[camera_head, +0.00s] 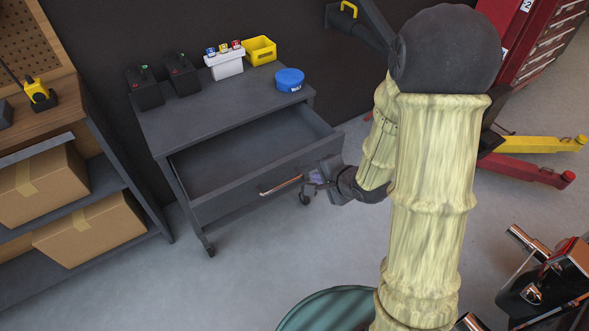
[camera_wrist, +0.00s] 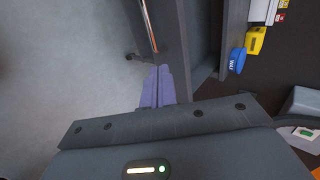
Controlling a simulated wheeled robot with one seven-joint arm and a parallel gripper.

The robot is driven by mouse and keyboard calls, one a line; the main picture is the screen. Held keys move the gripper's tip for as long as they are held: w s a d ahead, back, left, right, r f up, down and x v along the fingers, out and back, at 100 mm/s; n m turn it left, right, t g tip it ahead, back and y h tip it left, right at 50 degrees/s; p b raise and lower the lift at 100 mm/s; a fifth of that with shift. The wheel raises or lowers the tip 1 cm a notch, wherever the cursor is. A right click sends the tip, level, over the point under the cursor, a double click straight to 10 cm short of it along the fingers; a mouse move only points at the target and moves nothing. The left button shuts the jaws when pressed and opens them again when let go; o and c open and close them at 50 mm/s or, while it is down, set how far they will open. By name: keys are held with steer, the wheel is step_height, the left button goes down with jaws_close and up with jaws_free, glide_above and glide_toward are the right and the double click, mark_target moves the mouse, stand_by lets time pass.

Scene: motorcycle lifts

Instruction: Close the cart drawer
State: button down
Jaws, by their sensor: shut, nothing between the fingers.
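The dark grey cart (camera_head: 210,113) stands against the dark wall with its drawer (camera_head: 255,180) pulled out. The drawer's inside looks empty, and a copper-coloured bar handle (camera_head: 281,187) runs along its front. My gripper (camera_head: 316,177) is at the right part of the drawer front, just right of the handle. In the wrist view my gripper's purple fingers (camera_wrist: 158,72) are together with nothing between them. Their tips are close to the drawer front (camera_wrist: 172,45), near the handle (camera_wrist: 149,25); I cannot tell whether they touch it.
On the cart top are a blue tub (camera_head: 289,80), a yellow bin (camera_head: 259,50), a white holder (camera_head: 224,65) and two black boxes. A shelf with cardboard boxes (camera_head: 92,230) stands left. Red and yellow lift legs (camera_head: 525,169) are at right.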

mark_target(289, 166)
steer(key=shift+f, duration=0.1)
steer(key=b+x, duration=0.2)
steer(key=x, duration=0.8)
steer(key=shift+a+f+b, duration=0.1)
steer(key=shift+f+b, duration=0.05)
steer(key=shift+b, duration=0.25)
steer(key=shift+w+a, duration=0.3)
steer(key=shift+w, duration=0.3)
steer(key=shift+w+a, duration=0.3)
steer(key=shift+w, duration=0.35)
steer(key=shift+w+a, duration=0.3)
steer(key=shift+w, duration=0.25)
steer(key=shift+s+r, duration=0.1)
steer(key=shift+r, duration=0.15)
